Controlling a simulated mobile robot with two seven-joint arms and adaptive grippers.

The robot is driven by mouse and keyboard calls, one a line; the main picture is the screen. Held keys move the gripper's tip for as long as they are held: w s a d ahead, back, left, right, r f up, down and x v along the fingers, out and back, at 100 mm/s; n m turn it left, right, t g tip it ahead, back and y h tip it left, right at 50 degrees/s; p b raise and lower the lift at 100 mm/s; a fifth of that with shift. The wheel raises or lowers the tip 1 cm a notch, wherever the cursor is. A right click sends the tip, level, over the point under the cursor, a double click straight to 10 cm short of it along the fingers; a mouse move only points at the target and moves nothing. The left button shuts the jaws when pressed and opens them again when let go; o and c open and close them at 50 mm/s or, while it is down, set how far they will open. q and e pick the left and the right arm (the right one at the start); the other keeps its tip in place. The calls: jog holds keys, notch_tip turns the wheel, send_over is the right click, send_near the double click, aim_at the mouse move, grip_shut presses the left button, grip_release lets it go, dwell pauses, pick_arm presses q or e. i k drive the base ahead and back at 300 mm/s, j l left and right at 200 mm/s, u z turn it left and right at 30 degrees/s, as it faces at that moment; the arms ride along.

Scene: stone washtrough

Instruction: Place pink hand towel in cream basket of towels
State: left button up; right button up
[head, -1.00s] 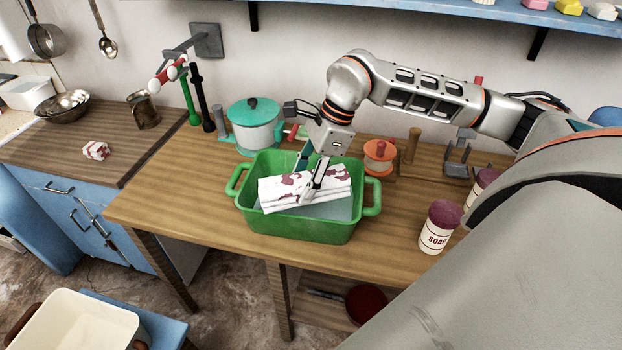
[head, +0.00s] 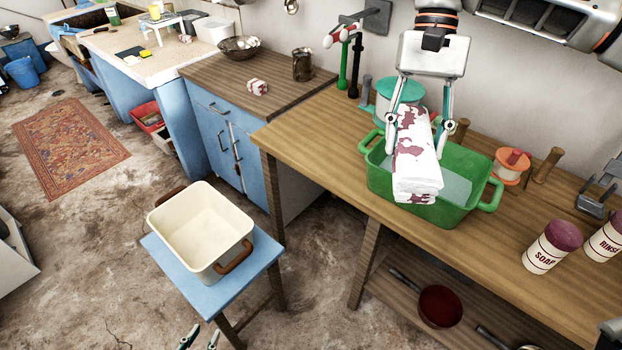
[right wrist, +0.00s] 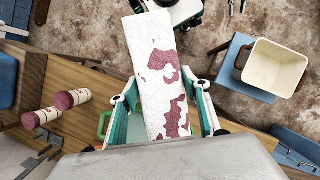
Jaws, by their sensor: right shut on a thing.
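The towel (head: 416,172) is white with dark pink blotches, folded into a long block. My right gripper (head: 418,124) is shut on it from above, one finger on each side, and holds it over the green tub (head: 461,213). The towel also shows between the fingers in the right wrist view (right wrist: 152,65). The cream basket (head: 183,247) has brown handles and looks empty, with no towels in it. It stands on a blue stool and shows at the upper right in the right wrist view (right wrist: 262,92). Only the fingertips of my left gripper (head: 200,340) show, apart and empty, below the stool.
The green tub holds water and stands on the wooden table (head: 310,127). A teal-lidded pot (head: 383,100), an orange-lidded jar (head: 511,165) and a soap canister (head: 551,247) stand around it. Open floor lies between the table and the blue stool (head: 262,264).

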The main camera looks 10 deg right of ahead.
aim_at(207, 254)
jog(key=i+j+z, duration=0.25)
jog(key=j, duration=1.2)
jog(key=j+z, duration=0.25)
jog(key=j, duration=1.25)
